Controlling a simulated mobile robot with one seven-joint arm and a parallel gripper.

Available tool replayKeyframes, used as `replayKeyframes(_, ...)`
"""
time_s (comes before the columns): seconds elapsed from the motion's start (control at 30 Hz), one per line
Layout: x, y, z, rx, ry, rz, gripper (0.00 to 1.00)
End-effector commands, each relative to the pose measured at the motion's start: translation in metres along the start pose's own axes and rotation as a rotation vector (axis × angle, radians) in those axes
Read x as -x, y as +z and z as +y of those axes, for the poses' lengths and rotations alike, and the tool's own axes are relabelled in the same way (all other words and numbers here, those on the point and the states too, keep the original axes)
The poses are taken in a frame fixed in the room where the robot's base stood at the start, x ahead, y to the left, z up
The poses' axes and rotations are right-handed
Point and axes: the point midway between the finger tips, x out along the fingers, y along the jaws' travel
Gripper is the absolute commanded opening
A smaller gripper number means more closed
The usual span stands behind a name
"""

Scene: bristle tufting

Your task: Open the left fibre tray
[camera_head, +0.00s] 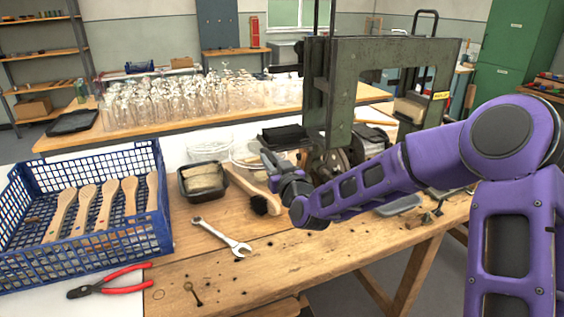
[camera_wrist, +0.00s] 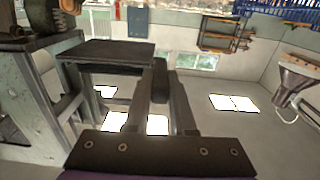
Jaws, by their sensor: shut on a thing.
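A black tray (camera_head: 202,190) of pale fibre stands on the wooden bench, right of the blue crate. Its top looks uncovered. A second, clear round-rimmed container (camera_head: 246,152) is behind my gripper and partly hidden by it. My gripper (camera_head: 270,163) is above the bench, right of the black tray and apart from it. In the wrist view my gripper's fingers (camera_wrist: 160,72) are close together at a dark flat panel (camera_wrist: 112,52). The panel looks held by one edge; I cannot tell for sure whether it is a tray lid.
A blue crate (camera_head: 85,250) with wooden brush handles is at the left. A wrench (camera_head: 222,237), red pliers (camera_head: 110,282) and a dark-bristled brush (camera_head: 252,192) lie in front. A green machine frame (camera_head: 385,50) stands behind my arm.

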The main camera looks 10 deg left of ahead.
Motion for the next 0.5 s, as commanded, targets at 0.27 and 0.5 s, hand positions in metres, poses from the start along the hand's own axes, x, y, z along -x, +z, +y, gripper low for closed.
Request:
replayKeyframes(0.27,0.0003,-0.0002,-0.0057,-0.003,-0.011,-0.001,0.3)
replayKeyframes(0.5,0.0002,-0.0002,-0.004,-0.002,-0.008,-0.001,0.53)
